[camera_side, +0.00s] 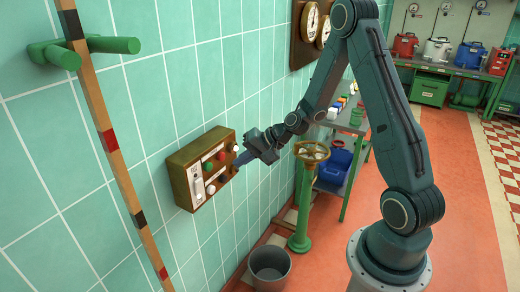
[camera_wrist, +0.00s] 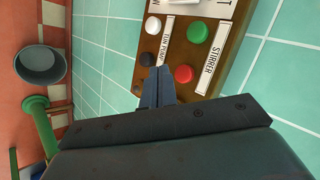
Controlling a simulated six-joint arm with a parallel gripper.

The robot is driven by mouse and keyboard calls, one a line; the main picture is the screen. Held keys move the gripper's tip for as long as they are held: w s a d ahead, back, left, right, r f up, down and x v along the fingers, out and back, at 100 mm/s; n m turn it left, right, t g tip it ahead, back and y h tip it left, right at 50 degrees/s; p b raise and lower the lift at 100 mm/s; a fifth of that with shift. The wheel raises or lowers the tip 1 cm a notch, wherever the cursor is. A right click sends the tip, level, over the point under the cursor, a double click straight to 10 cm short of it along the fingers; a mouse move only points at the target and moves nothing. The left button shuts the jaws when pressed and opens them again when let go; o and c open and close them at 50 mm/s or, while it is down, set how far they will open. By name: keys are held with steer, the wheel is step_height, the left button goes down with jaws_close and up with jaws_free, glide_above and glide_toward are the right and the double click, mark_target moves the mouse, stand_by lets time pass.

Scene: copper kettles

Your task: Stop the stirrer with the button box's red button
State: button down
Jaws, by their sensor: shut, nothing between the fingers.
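The wooden button box (camera_side: 182,183) is fixed to the tiled wall, left of my gripper (camera_side: 238,161) in the side view. In the wrist view, the red button (camera_wrist: 183,73) and the green button (camera_wrist: 198,33) sit beside a label reading STIRRER. A white button (camera_wrist: 152,24) and a black button (camera_wrist: 148,60) sit beside another label. My gripper (camera_wrist: 159,70) is shut and empty. Its tips show between the black and red buttons, closer to the black one. I cannot tell whether they touch the box. The stirrer itself is not identifiable.
A grey bucket (camera_side: 270,268) is on the floor below. A wooden pole (camera_side: 115,155) and green pegs (camera_side: 115,45) are at the left. A bench (camera_side: 345,125) runs along the wall behind.

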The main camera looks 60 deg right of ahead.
steer(key=shift+w, duration=1.2)
steer(key=shift+w, duration=0.9)
stand_by(2.2)
steer(key=shift+s, duration=0.1)
stand_by(0.3)
steer(key=shift+s, duration=0.8)
steer(key=shift+s, duration=0.1)
steer(key=shift+s, duration=2.4)
steer(key=shift+r, duration=0.1)
